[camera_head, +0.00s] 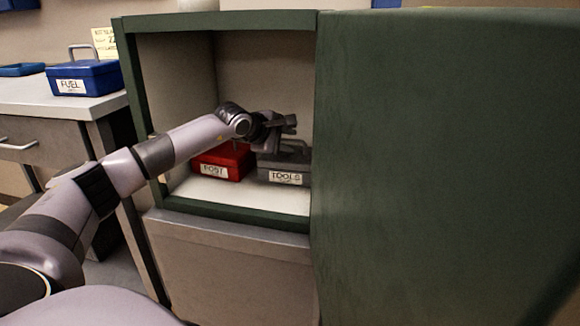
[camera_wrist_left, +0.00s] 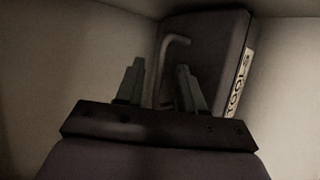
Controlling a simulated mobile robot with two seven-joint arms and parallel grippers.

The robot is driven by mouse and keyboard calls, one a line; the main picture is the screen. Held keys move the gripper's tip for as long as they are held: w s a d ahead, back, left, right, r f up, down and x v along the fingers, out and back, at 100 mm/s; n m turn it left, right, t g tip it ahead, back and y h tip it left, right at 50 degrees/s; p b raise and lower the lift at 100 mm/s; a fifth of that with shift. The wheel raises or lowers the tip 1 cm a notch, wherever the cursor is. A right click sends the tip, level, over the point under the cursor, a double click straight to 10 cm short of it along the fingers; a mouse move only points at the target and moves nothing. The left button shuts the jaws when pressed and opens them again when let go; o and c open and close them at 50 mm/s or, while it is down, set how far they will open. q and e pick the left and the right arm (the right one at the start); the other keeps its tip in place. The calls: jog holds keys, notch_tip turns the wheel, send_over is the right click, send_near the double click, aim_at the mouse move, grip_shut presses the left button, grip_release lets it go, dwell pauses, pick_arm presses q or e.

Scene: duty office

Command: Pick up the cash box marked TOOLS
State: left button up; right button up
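The grey cash box marked TOOLS (camera_head: 285,168) stands on the floor of an open green cabinet compartment, at its right side. My left gripper (camera_head: 290,124) reaches into the compartment and is above this box. In the left wrist view the dark box (camera_wrist_left: 213,45) shows its handle and its TOOLS label at the right. The two fingers of the left gripper (camera_wrist_left: 160,85) are apart, with the handle near the right finger. I cannot tell whether they touch it. Part of the box is hidden by the gripper. My right gripper is in neither view.
A red box marked POST (camera_head: 222,161) stands left of the TOOLS box. The green cabinet's frame (camera_head: 220,215) bounds the compartment, and a large green panel (camera_head: 440,160) stands at the right. A blue box marked FUEL (camera_head: 85,78) sits on the desk (camera_head: 40,100) at left.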

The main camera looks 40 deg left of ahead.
pick_arm(q)
grip_shut()
dwell(1.4)
jog(key=shift+r, duration=0.15)
